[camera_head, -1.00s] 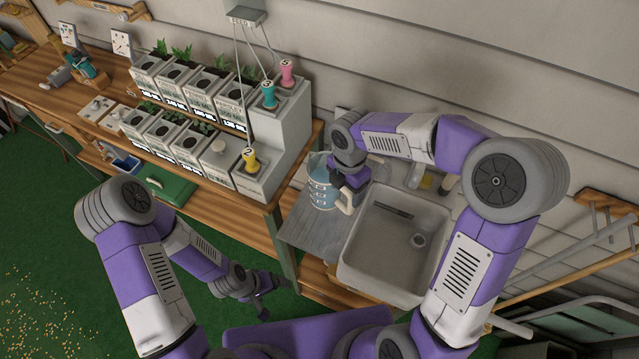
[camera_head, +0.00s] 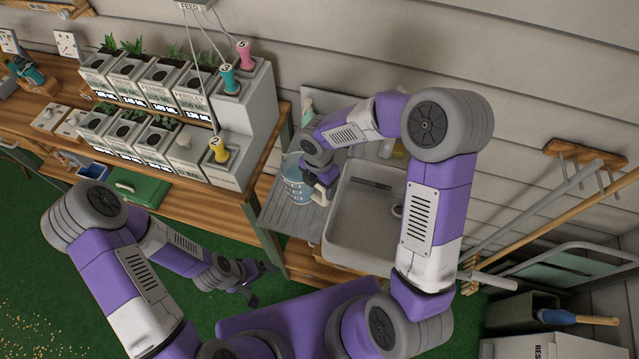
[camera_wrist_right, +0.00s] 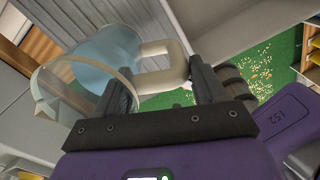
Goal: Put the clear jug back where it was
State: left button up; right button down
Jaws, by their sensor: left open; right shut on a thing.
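The clear jug (camera_head: 297,186) holds bluish water and has a cream handle (camera_head: 322,194). It stands over the grey drainboard left of the sink; whether its base touches the board is hard to tell. My right gripper (camera_head: 322,176) is shut on the handle, partly hidden by its own wrist. In the right wrist view the jug (camera_wrist_right: 98,62) lies left of the fingers, and its handle (camera_wrist_right: 165,68) runs between the fingertips (camera_wrist_right: 165,85). My left gripper (camera_head: 258,287) is open and empty, low in front of the bench.
The grey drainboard (camera_head: 285,215) adjoins the white sink (camera_head: 350,245). A wooden bench on the left carries several labelled planters (camera_head: 150,75) and a grey stepped stand (camera_head: 245,120) with coloured taps. A green case (camera_head: 135,186) lies on the lower shelf. Long-handled tools (camera_head: 545,225) lean at the right.

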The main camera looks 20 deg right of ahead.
jog(key=shift+r, duration=0.1)
jog(key=shift+c, duration=0.4)
grip_release()
notch_tip(320, 180, up, 12)
jog(key=p, duration=0.1)
jog(key=shift+p, duration=0.4)
jog(key=shift+w+a, duration=0.1)
